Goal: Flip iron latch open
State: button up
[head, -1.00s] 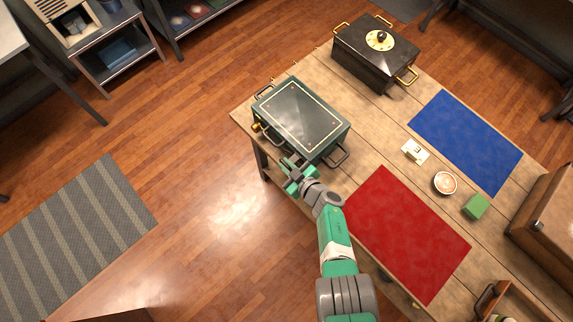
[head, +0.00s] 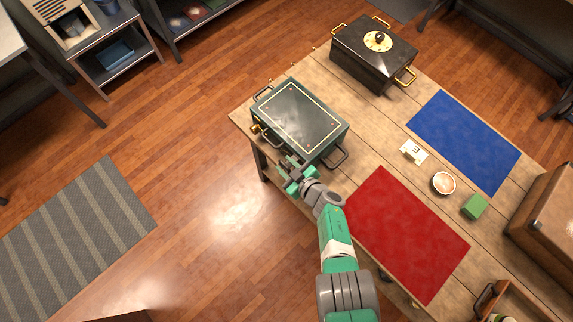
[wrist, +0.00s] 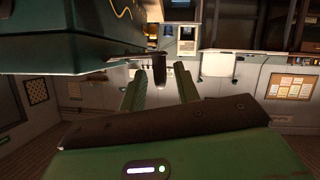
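A dark green box (head: 300,113) with a pale-lined lid and side handles stands near the table's left corner. It fills the upper left of the wrist view (wrist: 60,40). A small brass-coloured fitting (head: 256,128) shows on its front left. My gripper (head: 287,166) is at the box's front side, low and close to its edge. In the wrist view my two green fingers (wrist: 160,88) are apart. A dark hanging piece (wrist: 159,70), perhaps the iron latch, appears between their tips beside the box. I cannot tell whether they touch it.
A black box with brass handles (head: 373,55) stands at the back. A red mat (head: 408,235), a blue mat (head: 465,140), a small bowl (head: 444,183) and a green block (head: 475,207) lie to the right. A handle (head: 336,157) juts from the green box near my arm.

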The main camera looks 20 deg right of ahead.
jog(key=p+v, duration=0.5)
jog(key=v, duration=0.2)
jog(key=shift+s+p, duration=0.3)
jog(key=shift+s, duration=0.05)
jog(key=shift+r, duration=0.1)
